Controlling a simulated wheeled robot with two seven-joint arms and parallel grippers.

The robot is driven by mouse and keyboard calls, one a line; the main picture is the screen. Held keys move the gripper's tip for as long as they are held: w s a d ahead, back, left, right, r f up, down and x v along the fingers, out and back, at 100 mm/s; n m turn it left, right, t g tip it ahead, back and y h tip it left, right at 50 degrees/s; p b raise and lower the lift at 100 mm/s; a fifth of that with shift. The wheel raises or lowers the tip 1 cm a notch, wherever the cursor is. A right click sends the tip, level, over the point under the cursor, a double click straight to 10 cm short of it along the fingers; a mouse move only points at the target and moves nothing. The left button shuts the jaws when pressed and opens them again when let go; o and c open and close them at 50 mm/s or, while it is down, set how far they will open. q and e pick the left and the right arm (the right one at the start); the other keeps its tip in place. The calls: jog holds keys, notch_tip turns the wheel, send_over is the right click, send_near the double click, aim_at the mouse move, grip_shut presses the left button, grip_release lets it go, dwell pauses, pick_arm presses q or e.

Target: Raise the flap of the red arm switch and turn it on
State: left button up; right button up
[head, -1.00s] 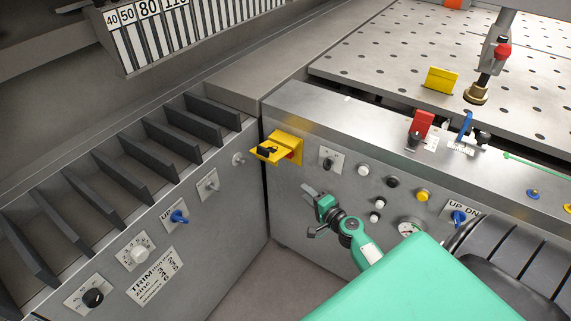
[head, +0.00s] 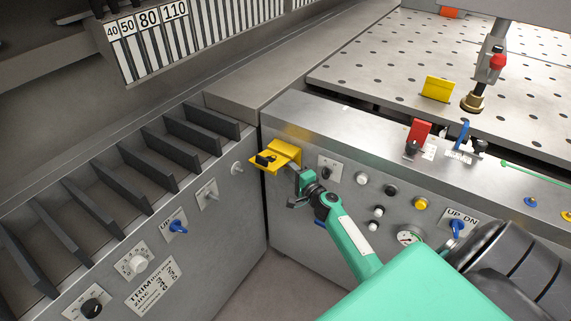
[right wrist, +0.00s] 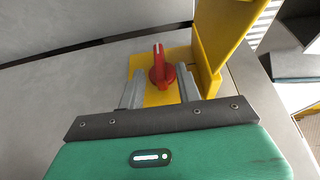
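A red rotary switch (right wrist: 160,72) sits on a yellow plate (right wrist: 149,97) in the right wrist view. A yellow flap (right wrist: 215,45) stands out from the plate beside it. In the head view this yellow flap (head: 272,157) sticks out from the front panel near the corner, and the switch is hidden. My right gripper (head: 297,178) is just below the flap. In the wrist view its fingers (right wrist: 160,80) are apart, with the red switch showing between them; contact cannot be told. A separate red flap (head: 420,130) stands raised by a black knob (head: 411,147) on the top ledge.
A knob with a white label (head: 328,169) and several push buttons (head: 362,179) lie right of the gripper. A grey side panel (head: 225,228) with knobs meets the front panel at the left corner.

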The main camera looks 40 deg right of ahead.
aim_at(287, 167)
jog(key=w, duration=0.2)
jog(key=shift+w, duration=0.3)
pick_arm(q)
jog(key=shift+s, duration=0.4)
pick_arm(e)
jog(key=shift+w, duration=0.2)
grip_shut()
pick_arm(q)
jog(key=shift+w, duration=0.35)
jog(key=shift+w+d+f, duration=0.1)
jog(key=shift+w, duration=0.05)
pick_arm(e)
jog(key=shift+f, duration=0.1)
